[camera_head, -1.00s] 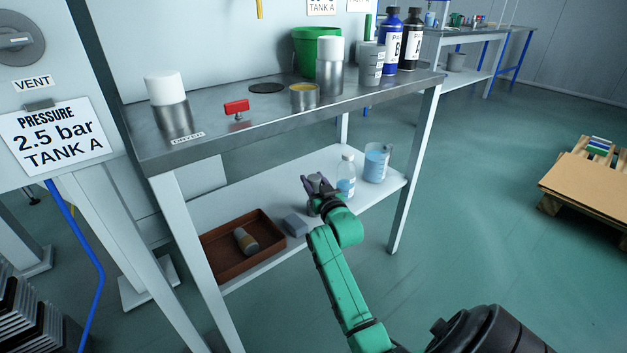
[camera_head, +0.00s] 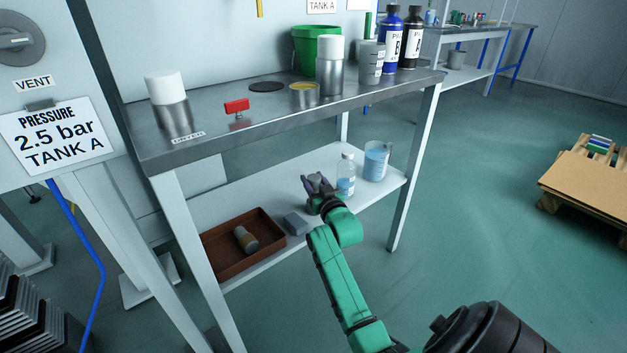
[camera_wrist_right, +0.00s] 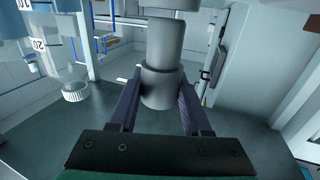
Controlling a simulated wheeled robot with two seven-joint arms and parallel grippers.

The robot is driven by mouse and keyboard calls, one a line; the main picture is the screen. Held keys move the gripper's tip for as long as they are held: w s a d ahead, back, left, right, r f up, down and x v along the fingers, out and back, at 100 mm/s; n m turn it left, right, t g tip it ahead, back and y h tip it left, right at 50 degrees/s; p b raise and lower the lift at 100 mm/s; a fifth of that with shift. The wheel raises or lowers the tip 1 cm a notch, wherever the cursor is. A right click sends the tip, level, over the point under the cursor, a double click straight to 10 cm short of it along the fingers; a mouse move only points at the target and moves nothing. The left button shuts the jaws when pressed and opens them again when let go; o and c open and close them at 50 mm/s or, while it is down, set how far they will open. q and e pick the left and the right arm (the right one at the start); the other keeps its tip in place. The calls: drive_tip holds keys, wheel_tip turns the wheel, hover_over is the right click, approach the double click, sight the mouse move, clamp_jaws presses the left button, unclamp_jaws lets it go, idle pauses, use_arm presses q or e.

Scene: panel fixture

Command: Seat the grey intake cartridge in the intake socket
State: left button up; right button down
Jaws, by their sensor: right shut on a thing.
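The grey cartridge (camera_wrist_right: 163,60) is a stepped cylinder with a wider collar, seen in the right wrist view. My right gripper (camera_wrist_right: 160,100) is shut on its collar, one finger on each side. The cartridge's narrower end points away from my palm. A darker grey round part (camera_wrist_right: 172,4) shows beyond that end at the top edge; whether it is the intake socket, and whether they touch, I cannot tell. In the head view my right gripper (camera_head: 318,184) is below the bench top, above the lower shelf; the cartridge is hardly visible there. My left gripper is not in view.
The lower shelf (camera_head: 215,208) bears a brown tray (camera_head: 273,259) with a cylinder (camera_head: 245,240), a grey block (camera_head: 296,223), a bottle (camera_head: 346,178) and a beaker (camera_head: 376,165).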

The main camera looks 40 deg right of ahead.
drive_tip(key=shift+f+b, duration=1.35)
drive_tip(key=shift+f, duration=0.9)
drive_tip(key=shift+c, duration=1.4)
unclamp_jaws()
drive_tip(key=p+v, duration=0.5)
drive_tip(key=v, duration=0.9)
drive_tip(key=shift+s, duration=0.3)
drive_tip(key=shift+a, duration=0.15)
